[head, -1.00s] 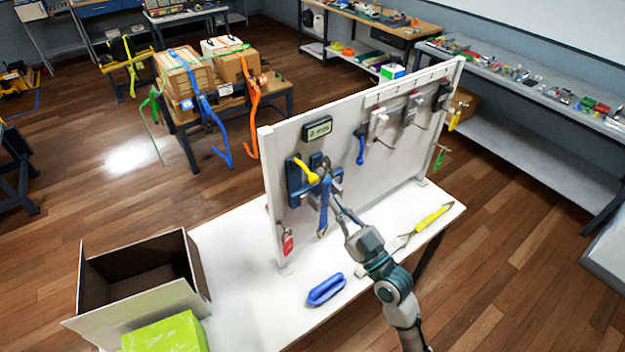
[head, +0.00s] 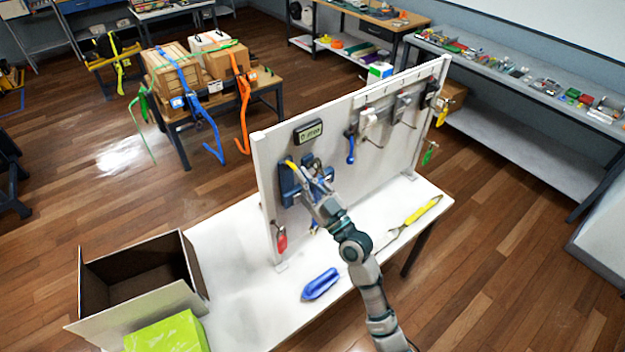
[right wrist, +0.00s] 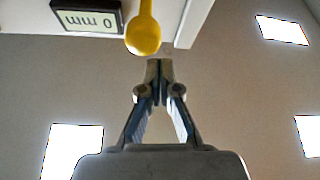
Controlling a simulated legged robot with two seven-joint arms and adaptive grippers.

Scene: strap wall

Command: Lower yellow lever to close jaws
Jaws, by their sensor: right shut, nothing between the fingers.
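The yellow lever (head: 291,167) is on the blue clamp block (head: 288,187) mounted at the left part of the white upright panel. Its rounded yellow knob (right wrist: 143,36) shows large in the right wrist view. My right gripper (head: 308,178) is at the clamp, just right of the lever. In the right wrist view its fingertips (right wrist: 160,66) are together and empty, just below and right of the knob, with a small apparent gap. The clamp's jaws are mostly hidden behind my gripper. My left gripper is out of view.
A display (head: 308,131) above the clamp reads 0 mm in the wrist view. A blue handle-like object (head: 320,284) and a yellow tool (head: 422,210) lie on the white table. A red tag (head: 281,240) hangs at the panel's left edge. An open box (head: 140,285) stands left.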

